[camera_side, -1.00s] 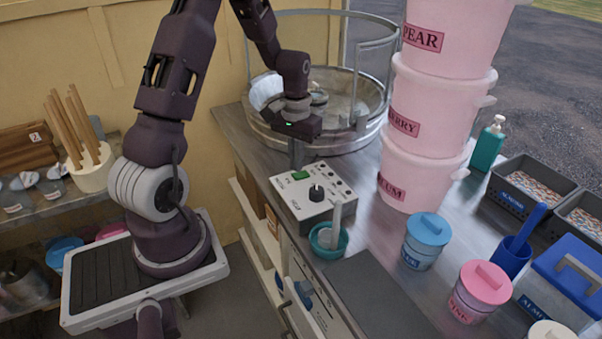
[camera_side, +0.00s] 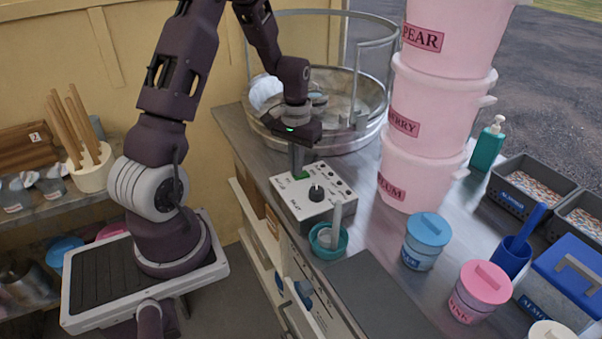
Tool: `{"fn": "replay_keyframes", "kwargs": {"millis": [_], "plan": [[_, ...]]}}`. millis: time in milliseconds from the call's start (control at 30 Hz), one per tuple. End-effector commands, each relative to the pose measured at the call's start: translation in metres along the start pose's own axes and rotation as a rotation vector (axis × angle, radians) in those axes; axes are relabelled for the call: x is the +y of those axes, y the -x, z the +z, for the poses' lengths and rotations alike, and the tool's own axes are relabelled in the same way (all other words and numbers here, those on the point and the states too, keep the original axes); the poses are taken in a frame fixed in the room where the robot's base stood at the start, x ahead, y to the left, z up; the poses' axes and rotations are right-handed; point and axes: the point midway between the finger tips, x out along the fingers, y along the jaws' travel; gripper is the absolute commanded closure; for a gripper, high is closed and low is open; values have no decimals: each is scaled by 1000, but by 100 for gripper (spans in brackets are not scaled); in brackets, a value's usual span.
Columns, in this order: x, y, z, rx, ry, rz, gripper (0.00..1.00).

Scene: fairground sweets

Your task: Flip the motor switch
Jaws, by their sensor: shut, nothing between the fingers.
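The metal floss pan (camera_side: 268,142) stands just behind my gripper. A stack of pink tubs (camera_side: 421,180) rises to the right. A teal bowl (camera_side: 322,250) with a pale upright tool sits at the box's near side. A dark mat (camera_side: 385,300) lies in front.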

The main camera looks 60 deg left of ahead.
Motion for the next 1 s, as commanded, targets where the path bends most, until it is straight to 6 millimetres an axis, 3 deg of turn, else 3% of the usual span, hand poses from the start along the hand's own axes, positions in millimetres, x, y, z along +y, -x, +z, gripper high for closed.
{"fn": "replay_keyframes", "kwargs": {"millis": [400, 1000], "plan": [[0, -4, 0, 1, 0, 0, 100], [0, 58, 0, 2, 0, 0, 100]]}}
